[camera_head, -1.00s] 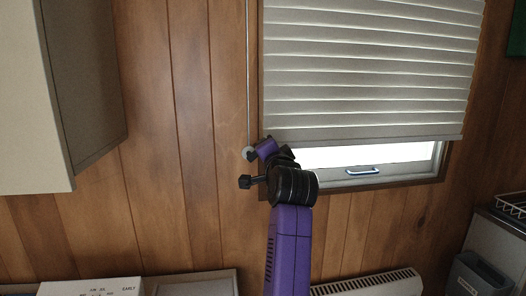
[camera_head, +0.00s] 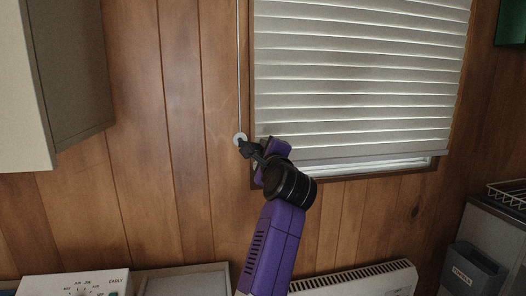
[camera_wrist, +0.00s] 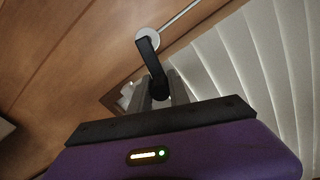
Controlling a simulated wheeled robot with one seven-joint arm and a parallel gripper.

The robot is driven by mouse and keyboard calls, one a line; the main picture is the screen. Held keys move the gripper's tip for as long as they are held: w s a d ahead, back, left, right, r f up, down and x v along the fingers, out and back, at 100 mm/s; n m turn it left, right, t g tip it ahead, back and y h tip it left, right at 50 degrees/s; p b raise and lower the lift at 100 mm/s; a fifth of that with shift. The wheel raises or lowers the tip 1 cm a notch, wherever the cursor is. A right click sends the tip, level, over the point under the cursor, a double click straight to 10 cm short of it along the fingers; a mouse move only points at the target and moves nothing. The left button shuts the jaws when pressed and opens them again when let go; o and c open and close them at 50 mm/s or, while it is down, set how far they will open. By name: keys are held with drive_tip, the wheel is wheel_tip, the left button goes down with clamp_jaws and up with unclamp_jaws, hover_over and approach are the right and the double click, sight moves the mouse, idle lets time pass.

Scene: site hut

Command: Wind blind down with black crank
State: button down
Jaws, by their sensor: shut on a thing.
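The pale slatted blind (camera_head: 355,80) hangs over the window in the head view, its bottom edge just above the sill, with a thin bright strip of window (camera_head: 390,166) below it. The black crank (camera_wrist: 149,55) shows in the wrist view, its arm running from the round pale wall hub (camera_wrist: 148,36) down into my gripper. In the head view the hub (camera_head: 240,138) sits on the wood wall left of the blind. My gripper (camera_wrist: 160,90) is shut on the crank's handle end, which the fingers partly hide.
A cream wall cabinet (camera_head: 70,80) is at the upper left. A white heater (camera_head: 360,280) stands low under the window. A grey bin (camera_head: 472,270) and a wire rack (camera_head: 508,192) are at the lower right. A white dial box (camera_head: 75,285) is at the lower left.

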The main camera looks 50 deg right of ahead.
drive_tip(key=shift+w+a+f+m+b, duration=0.1)
drive_tip(key=shift+a+f+m+b, duration=0.15)
drive_tip(key=shift+m, duration=0.6)
drive_tip(key=shift+w+a+f+m+b, duration=0.1)
drive_tip(key=shift+f+m+b, duration=0.25)
drive_tip(key=shift+m, duration=0.5)
drive_tip(key=shift+f, duration=0.1)
drive_tip(key=c, duration=1.3)
unclamp_jaws()
drive_tip(key=shift+o, duration=0.2)
drive_tip(key=v, duration=0.7)
drive_tip(key=shift+s+a+b, duration=0.2)
drive_tip(key=shift+s+b, duration=0.1)
drive_tip(key=shift+s, duration=0.05)
